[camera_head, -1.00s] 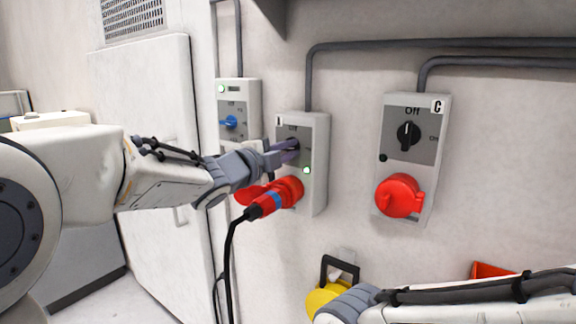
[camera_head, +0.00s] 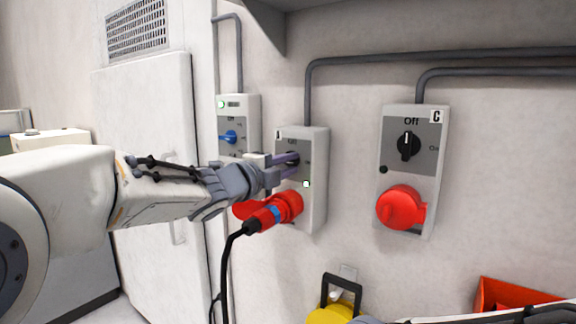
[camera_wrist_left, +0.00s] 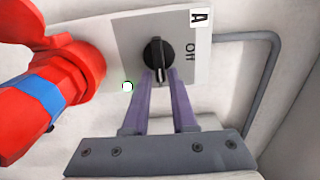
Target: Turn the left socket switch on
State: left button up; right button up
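The left socket switch is a grey box (camera_head: 313,205) marked A on the wall. Its black knob (camera_head: 292,158) also shows in the left wrist view (camera_wrist_left: 156,56). There its pointer end faces down between my fingers, about a quarter turn from the word "Off". A small lamp (camera_head: 306,184) on the box is lit. A red plug (camera_head: 267,213) with a blue band sits in the red socket below the knob. My left gripper (camera_head: 297,162) is at the knob, its two purple fingers apart on either side of the pointer. I cannot tell whether they touch it. My right gripper is out of view.
A second socket box (camera_head: 427,180) marked C hangs to the right, with its knob at "Off". A box with a blue knob (camera_head: 229,137) is to the left. A black cable (camera_head: 225,270) hangs from the plug. Yellow (camera_head: 330,315) and red (camera_head: 510,293) items are below.

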pick_arm(q)
jog(key=shift+o, duration=0.6)
jog(key=v, duration=1)
jog(key=shift+s+a+b, duration=0.15)
jog(key=shift+b, duration=0.2)
